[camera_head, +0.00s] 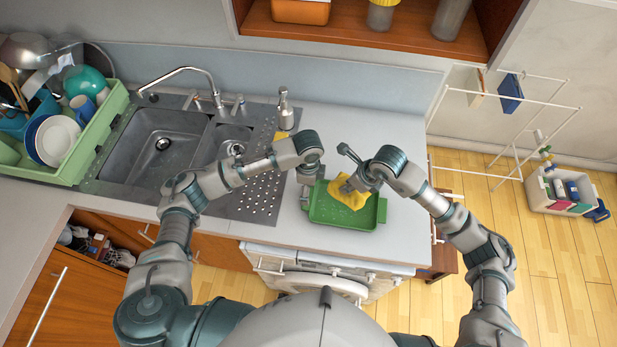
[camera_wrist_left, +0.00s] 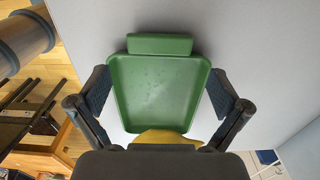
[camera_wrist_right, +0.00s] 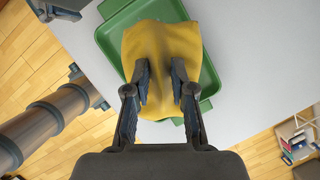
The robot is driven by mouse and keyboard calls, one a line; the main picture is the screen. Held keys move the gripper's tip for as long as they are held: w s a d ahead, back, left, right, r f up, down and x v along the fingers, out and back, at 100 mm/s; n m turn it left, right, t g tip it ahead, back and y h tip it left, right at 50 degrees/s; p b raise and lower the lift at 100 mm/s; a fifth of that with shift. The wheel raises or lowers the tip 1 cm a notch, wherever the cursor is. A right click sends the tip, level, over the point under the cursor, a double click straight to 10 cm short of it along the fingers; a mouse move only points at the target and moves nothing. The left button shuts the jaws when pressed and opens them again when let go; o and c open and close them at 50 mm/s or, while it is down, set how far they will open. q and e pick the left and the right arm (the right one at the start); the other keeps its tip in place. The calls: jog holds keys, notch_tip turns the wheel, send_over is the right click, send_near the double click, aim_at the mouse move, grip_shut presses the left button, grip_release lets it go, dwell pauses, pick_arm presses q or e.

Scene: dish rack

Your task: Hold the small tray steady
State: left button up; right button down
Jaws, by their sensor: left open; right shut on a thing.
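The small green tray (camera_head: 328,215) lies on the worktop right of the sink. In the left wrist view the tray (camera_wrist_left: 155,85) sits between the spread fingers of my left gripper (camera_wrist_left: 160,88), which is open at its left end (camera_head: 306,194); I cannot tell whether the fingers touch it. My right gripper (camera_wrist_right: 160,78) is shut on a yellow cloth (camera_wrist_right: 160,45) over the tray. In the head view the cloth (camera_head: 350,197) covers part of the tray's right side.
A sink (camera_head: 165,145) with a tap lies to the left, with a green dish rack (camera_head: 103,125) full of dishes beyond it. A soap dispenser (camera_head: 284,110) stands behind the tray. The worktop (camera_head: 395,135) behind and right of the tray is clear.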

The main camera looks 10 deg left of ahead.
pick_arm(q)
notch_tip(320, 180, down, 6)
jog(key=shift+d+f, duration=0.1)
jog(key=shift+f, duration=0.1)
pick_arm(e)
jog(key=shift+d, duration=0.1)
pick_arm(q)
jog(key=shift+c, duration=0.2)
jog(key=shift+s, duration=0.15)
jog(key=c, duration=1.1)
pick_arm(e)
jog(key=shift+s, duration=0.15)
pick_arm(q)
jog(key=shift+s+a, duration=0.25)
jog(key=shift+s, duration=0.1)
jog(key=shift+c, duration=1.2)
pick_arm(e)
jog(key=shift+s+r, duration=0.2)
jog(key=shift+s, duration=0.2)
pick_arm(q)
jog(key=shift+o, duration=1.2)
jog(key=shift+w+d+f, duration=0.1)
jog(key=shift+w+f, duration=0.1)
jog(key=shift+w, duration=0.05)
pick_arm(e)
jog(key=shift+w+f, duration=0.15)
jog(key=shift+w, duration=0.15)
pick_arm(q)
jog(key=shift+c, duration=0.3)
